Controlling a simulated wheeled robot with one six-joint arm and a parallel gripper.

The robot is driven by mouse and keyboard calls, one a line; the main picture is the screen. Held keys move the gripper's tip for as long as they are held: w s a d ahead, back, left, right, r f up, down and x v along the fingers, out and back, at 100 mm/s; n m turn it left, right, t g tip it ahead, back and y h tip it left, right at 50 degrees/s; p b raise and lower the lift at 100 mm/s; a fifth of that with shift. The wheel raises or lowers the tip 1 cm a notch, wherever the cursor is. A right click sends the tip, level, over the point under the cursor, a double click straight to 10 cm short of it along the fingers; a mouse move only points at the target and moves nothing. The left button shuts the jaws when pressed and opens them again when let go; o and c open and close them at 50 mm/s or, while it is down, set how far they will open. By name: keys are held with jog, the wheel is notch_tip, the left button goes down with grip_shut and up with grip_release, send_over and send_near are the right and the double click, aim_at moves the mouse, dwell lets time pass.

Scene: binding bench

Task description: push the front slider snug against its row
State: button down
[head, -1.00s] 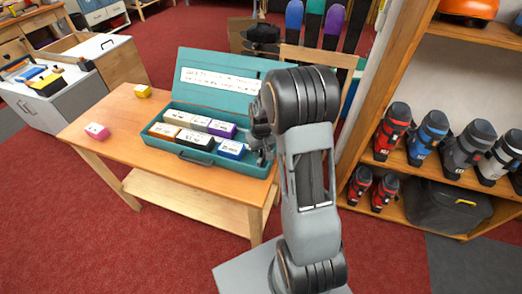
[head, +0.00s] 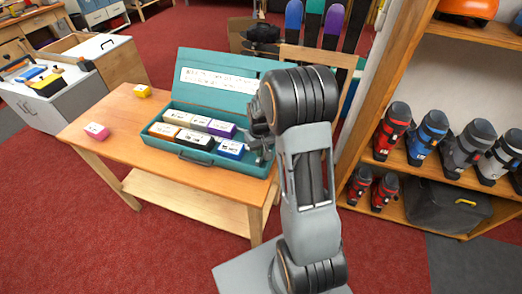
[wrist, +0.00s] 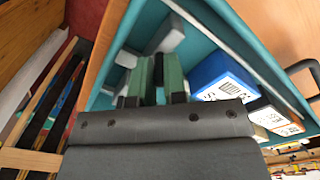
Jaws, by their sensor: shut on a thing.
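The open teal case (head: 165,148) stands on the wooden table, with several labelled boxes in two rows. The front row has an orange-sided box (head: 162,131), a black box (head: 196,141) and a blue box (head: 231,149) at its right end. The blue box also shows in the wrist view (wrist: 222,75). My gripper (wrist: 160,78) is inside the case's right end, beside the blue box. It is shut on a thin part between its fingers, seemingly the front slider, which is mostly hidden. Grey pieces (wrist: 166,36) show beyond the fingers.
The case's raised lid (head: 222,75) stands behind the rows. A shelf with ski boots (head: 432,135) is at the right.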

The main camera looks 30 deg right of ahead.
aim_at(234, 147)
jog(key=w+a+b, duration=0.1)
jog(key=w+a, duration=0.6)
jog(key=shift+w+a, duration=0.35)
jog(key=c, duration=1.2)
grip_release()
jog(key=shift+d, duration=0.15)
jog(key=shift+o, duration=0.2)
notch_tip(234, 147, up, 14)
jog(key=shift+b, duration=0.35)
jog(key=shift+f, duration=0.1)
